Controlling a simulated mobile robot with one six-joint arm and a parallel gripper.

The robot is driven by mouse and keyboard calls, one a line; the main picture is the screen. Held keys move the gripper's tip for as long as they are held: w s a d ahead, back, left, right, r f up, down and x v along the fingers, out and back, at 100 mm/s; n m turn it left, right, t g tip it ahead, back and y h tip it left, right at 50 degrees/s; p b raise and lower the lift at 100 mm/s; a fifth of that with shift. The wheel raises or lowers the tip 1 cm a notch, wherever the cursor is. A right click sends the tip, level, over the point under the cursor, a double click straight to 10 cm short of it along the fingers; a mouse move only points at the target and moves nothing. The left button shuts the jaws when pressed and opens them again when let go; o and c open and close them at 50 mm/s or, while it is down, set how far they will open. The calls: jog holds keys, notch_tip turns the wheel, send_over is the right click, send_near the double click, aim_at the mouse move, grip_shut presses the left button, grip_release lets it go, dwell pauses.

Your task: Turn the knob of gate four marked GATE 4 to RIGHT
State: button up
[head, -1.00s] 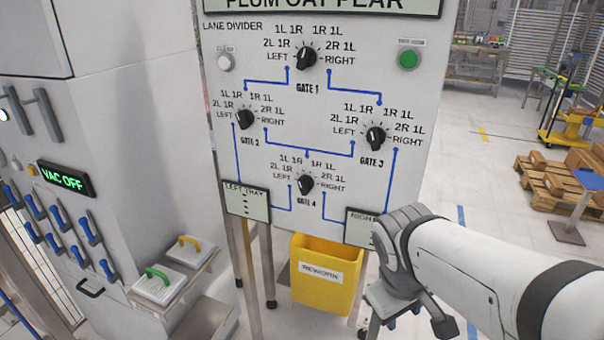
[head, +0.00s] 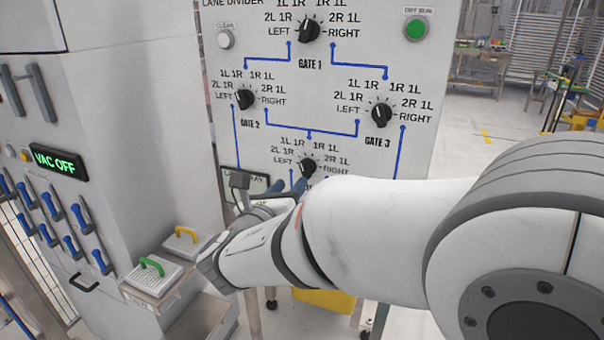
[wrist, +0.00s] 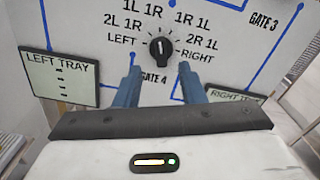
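The GATE 4 knob (head: 308,167) is a black knob low on the white lane divider panel, with the arm just in front of it. In the wrist view the knob (wrist: 160,48) is seen face on, and its white mark points roughly upward, between the 1L 1R and 1R 1L labels. Its RIGHT label is at the right. My gripper (wrist: 160,70) is open, with one blue finger lower left and one lower right of the knob. Nothing is between the fingers. In the head view my gripper (head: 291,183) is close to the panel, partly hidden by my arm.
The knobs of GATE 1 (head: 309,30), GATE 2 (head: 244,98) and GATE 3 (head: 381,114) are above on the same panel. The LEFT TRAY sign (wrist: 60,77) and right tray sign (wrist: 234,95) flank GATE 4. A yellow bin (head: 325,300) stands below.

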aim_at(304, 171)
jog(key=x, duration=0.6)
jog(key=shift+w+d, duration=0.15)
jog(key=shift+w, duration=0.1)
grip_shut()
jog(key=shift+d, duration=0.25)
jog(key=shift+a, duration=0.2)
jog(key=shift+f+b, duration=0.1)
jog(key=shift+b, duration=0.2)
